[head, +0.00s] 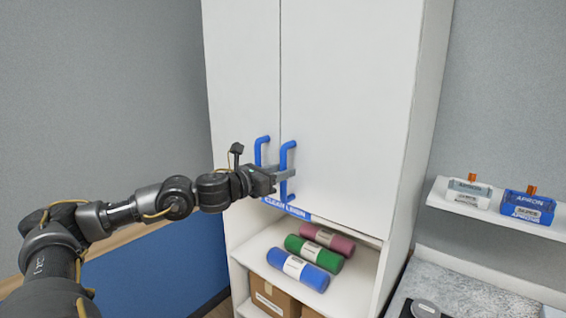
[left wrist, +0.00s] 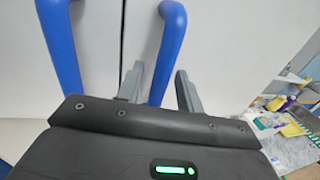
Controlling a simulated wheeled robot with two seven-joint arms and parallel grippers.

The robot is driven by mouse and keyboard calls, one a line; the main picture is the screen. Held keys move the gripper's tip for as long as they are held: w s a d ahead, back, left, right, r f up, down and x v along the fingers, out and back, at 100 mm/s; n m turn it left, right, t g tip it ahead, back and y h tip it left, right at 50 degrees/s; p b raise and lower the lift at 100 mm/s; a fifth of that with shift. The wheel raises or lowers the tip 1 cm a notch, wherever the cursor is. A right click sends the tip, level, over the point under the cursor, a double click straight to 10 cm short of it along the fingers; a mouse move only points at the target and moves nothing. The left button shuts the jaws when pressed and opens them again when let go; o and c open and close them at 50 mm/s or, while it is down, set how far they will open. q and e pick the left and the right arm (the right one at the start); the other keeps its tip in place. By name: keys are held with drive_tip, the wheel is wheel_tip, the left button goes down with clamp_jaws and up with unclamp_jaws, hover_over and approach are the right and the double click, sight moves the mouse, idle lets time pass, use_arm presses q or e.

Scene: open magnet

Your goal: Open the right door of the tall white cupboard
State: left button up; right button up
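The tall white cupboard (head: 345,100) stands in the middle of the head view. Its left door (head: 240,70) and right door (head: 350,130) are both shut, with a thin seam between them. The right door's blue handle (head: 284,160) is beside the seam; it also shows in the left wrist view (left wrist: 172,35). The left door's blue handle (head: 262,142) is just left of it. My left gripper (head: 284,172) is at the right handle, with its fingers apart on either side of the bar. In the left wrist view (left wrist: 160,88) small gaps show beside the bar. My right gripper is out of view.
Below the doors, an open shelf holds blue (head: 298,272), green (head: 314,252) and mauve (head: 327,238) rolls. A cardboard box (head: 272,300) sits underneath. At right, a wall shelf (head: 480,212) holds two small labelled items above a grey counter (head: 470,290).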

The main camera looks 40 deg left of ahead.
use_arm(q)
drive_tip(key=shift+w+d, duration=0.1)
drive_tip(key=shift+w, duration=0.45)
clamp_jaws()
